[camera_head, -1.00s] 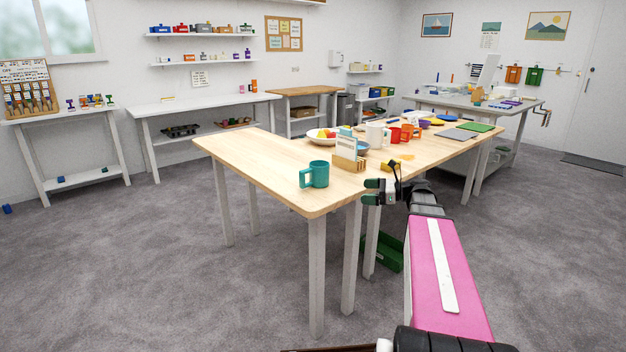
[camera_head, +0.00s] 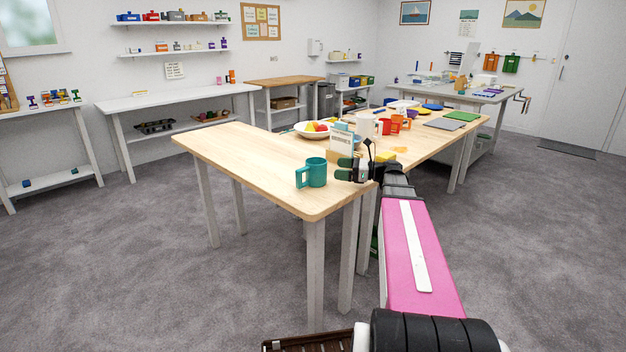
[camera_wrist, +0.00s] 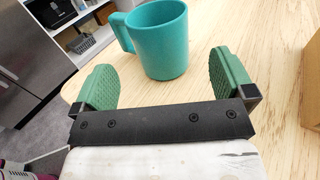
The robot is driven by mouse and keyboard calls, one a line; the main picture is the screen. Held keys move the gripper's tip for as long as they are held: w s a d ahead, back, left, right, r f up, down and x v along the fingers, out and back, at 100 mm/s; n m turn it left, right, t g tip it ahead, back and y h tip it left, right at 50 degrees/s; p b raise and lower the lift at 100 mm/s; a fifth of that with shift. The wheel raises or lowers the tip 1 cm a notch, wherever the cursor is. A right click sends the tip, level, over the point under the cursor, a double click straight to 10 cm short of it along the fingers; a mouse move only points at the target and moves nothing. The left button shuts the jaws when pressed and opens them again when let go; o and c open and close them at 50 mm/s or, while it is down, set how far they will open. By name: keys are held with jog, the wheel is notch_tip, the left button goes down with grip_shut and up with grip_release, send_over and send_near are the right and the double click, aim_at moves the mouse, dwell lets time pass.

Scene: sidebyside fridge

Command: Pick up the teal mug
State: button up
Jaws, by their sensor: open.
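The teal mug (camera_head: 316,172) stands upright on the light wooden table (camera_head: 265,175), near its front corner, with its handle to the left in the head view. In the wrist view the mug (camera_wrist: 162,42) is just beyond my fingertips, its handle to the left. My gripper (camera_head: 348,174) is just to the right of the mug, close to table height. In the wrist view my gripper (camera_wrist: 165,80) is open and empty, with its two green pads on either side of the mug's width. The mug is not between the pads.
A card holder (camera_head: 341,146) stands right behind my gripper. A fruit bowl (camera_head: 312,130), a white pitcher (camera_head: 366,126), red and orange mugs and several other items lie farther back. The table's left part is clear. The front edge is close to the mug.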

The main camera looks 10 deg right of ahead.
aim_at(321, 161)
jog(key=shift+x, duration=1.05)
jog(key=shift+r+x, duration=0.25)
jog(key=shift+x, duration=1.1)
jog(key=shift+r+x, duration=0.2)
jog(key=shift+x, duration=1.2)
jog(key=shift+s, duration=0.1)
jog(key=c, duration=1.2)
jog(key=shift+r, duration=0.7)
jog(key=shift+c, duration=0.2)
jog(key=s+a+r, duration=0.4)
jog(key=a+r, duration=0.5)
jog(key=a, duration=0.2)
jog(key=shift+r, duration=0.3)
